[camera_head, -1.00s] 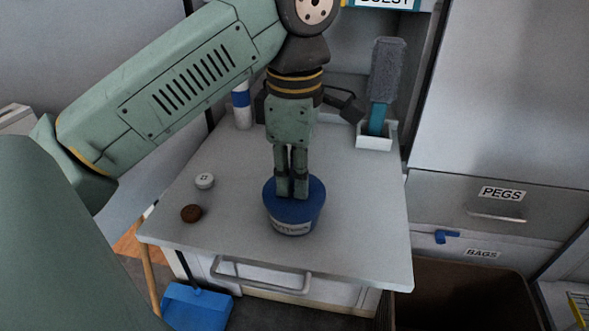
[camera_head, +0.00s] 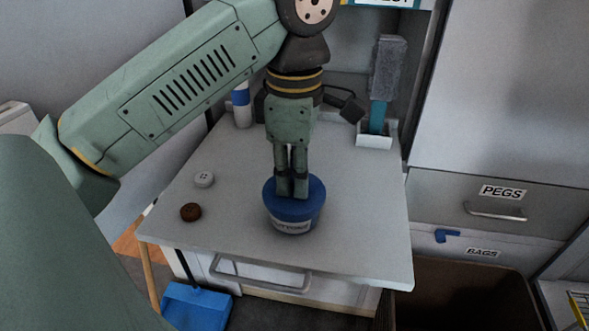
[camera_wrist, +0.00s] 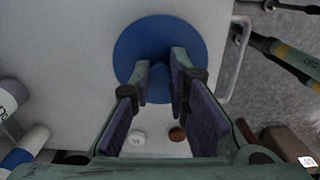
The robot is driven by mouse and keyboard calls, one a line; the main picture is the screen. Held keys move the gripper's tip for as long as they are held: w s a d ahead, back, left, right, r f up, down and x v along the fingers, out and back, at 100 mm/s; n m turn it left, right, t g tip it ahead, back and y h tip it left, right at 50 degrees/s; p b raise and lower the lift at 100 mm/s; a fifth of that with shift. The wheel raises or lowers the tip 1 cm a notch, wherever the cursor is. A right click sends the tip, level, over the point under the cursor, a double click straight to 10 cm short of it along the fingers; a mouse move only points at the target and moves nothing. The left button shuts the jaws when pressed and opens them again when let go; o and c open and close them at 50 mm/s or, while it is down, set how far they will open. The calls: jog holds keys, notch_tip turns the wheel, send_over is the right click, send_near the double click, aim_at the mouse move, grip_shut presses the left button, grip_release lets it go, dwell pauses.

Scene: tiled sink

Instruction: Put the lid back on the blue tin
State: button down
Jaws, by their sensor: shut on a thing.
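The blue tin (camera_head: 291,225), with a pale printed label on its front, stands upright on the grey worktop. The blue lid (camera_head: 312,196) lies over the tin's mouth and looks level, but I cannot tell whether it is fully seated. My gripper (camera_head: 291,194) points straight down above it, its fingers close together at the lid's middle. In the wrist view the round lid (camera_wrist: 135,45) fills the space beyond my fingers, which are shut on its small blue knob (camera_wrist: 160,74). The lid hides the tin in that view.
A white button (camera_head: 204,179) and a brown button (camera_head: 190,212) lie on the worktop (camera_head: 350,215) left of the tin. A white-and-blue bottle (camera_head: 241,105) and a grey duster in a white holder (camera_head: 374,141) stand at the back. The worktop right of the tin is clear.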

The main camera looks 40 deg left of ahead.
dwell(0.3)
jog(key=c, duration=1.5)
grip_release()
jog(key=shift+o, duration=0.7)
jog(key=o, duration=0.4)
jog(key=shift+r+p, duration=3.05)
jog(key=shift+r, duration=0.5)
jog(key=shift+c, duration=0.4)
grip_shut()
